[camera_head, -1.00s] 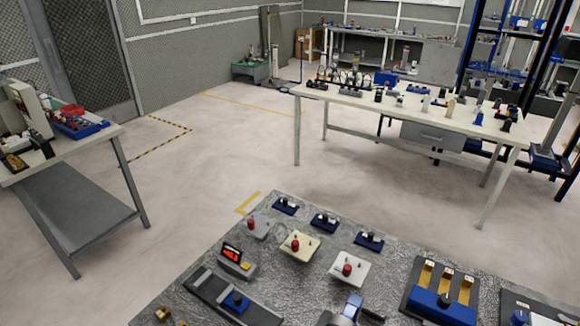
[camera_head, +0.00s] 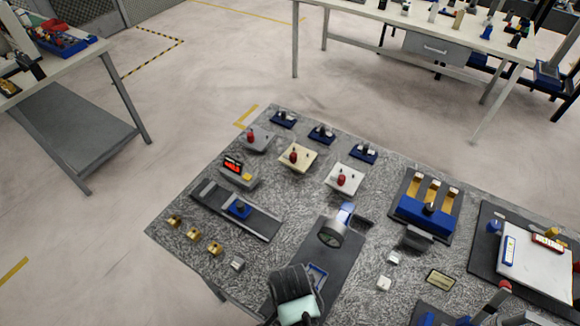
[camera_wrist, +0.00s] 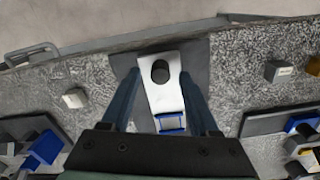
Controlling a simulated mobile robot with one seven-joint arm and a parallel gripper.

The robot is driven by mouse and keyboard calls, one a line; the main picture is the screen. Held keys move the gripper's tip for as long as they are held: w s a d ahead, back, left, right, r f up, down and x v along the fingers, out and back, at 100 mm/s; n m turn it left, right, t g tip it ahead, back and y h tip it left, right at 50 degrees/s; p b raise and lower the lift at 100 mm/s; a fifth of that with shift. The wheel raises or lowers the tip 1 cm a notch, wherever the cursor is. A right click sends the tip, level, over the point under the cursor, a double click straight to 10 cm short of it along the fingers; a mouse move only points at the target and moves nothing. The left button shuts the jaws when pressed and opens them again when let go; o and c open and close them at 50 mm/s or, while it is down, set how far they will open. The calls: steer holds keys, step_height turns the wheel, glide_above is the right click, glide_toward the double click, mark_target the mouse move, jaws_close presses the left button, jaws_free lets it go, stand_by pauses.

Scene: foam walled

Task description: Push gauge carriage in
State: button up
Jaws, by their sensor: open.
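In the head view my gripper's dark body (camera_head: 292,280) hides part of the plate.
To the right are small pale blocks (camera_head: 384,282) and a blue fixture (camera_head: 425,213) with brass channels. Red-knobbed plates stand behind.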

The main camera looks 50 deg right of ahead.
steer(key=shift+f, duration=0.65)
jaws_close()
stand_by(1.0)
